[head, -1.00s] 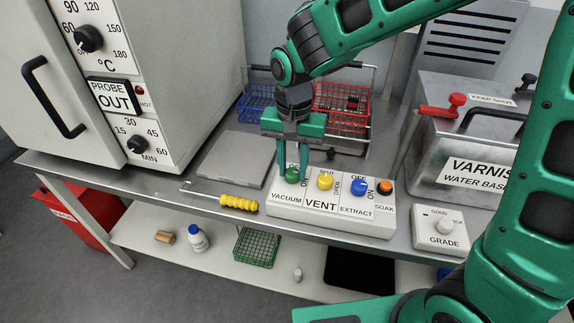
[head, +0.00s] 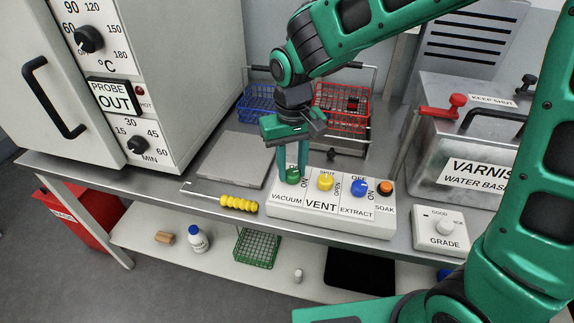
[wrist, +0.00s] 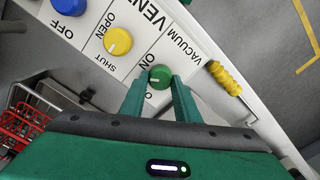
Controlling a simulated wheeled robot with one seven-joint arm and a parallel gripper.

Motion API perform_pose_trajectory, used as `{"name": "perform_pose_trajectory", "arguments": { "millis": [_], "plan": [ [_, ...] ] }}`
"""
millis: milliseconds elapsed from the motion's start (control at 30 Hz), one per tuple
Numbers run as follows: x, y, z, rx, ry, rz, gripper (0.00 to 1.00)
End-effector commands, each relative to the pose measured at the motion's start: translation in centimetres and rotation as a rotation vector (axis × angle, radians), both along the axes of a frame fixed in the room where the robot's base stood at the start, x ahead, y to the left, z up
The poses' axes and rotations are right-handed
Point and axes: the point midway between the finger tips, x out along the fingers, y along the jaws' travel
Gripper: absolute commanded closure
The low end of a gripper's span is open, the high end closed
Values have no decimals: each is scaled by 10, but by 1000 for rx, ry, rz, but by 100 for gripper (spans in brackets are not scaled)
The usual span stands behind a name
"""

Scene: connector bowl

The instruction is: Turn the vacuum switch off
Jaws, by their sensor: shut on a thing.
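The vacuum switch is a round green knob (head: 293,174) at the left end of the white switch panel (head: 379,231), above the VACUUM label. In the wrist view the green knob (wrist: 160,76) sits between my two fingertips, with ON lettering beside it and other lettering partly hidden by a finger. My gripper (head: 290,181) points down over the panel and is shut on the knob; its fingers (wrist: 159,86) flank it. The knob's pointer direction is not clear, as the fingers cover part of it.
On the same panel are a yellow VENT knob (head: 325,181), a blue EXTRACT knob (head: 359,187) and an orange SOAK button (head: 385,187). A yellow-handled hook (head: 239,203) lies to the left. A flat grey plate (head: 232,160) and wire baskets (head: 341,108) are behind.

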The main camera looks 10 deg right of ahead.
Motion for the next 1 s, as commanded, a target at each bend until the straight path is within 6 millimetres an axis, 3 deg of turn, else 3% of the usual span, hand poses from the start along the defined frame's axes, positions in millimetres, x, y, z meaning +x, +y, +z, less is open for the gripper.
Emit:
{"name": "perform_pose_trajectory", "arguments": {
  "millis": [600, 1000],
  "plan": [
    [4, -2, 3, 0, -10, 574, 93],
    [6, -5, 2, -4, -10, 860, 93]
  ]
}}
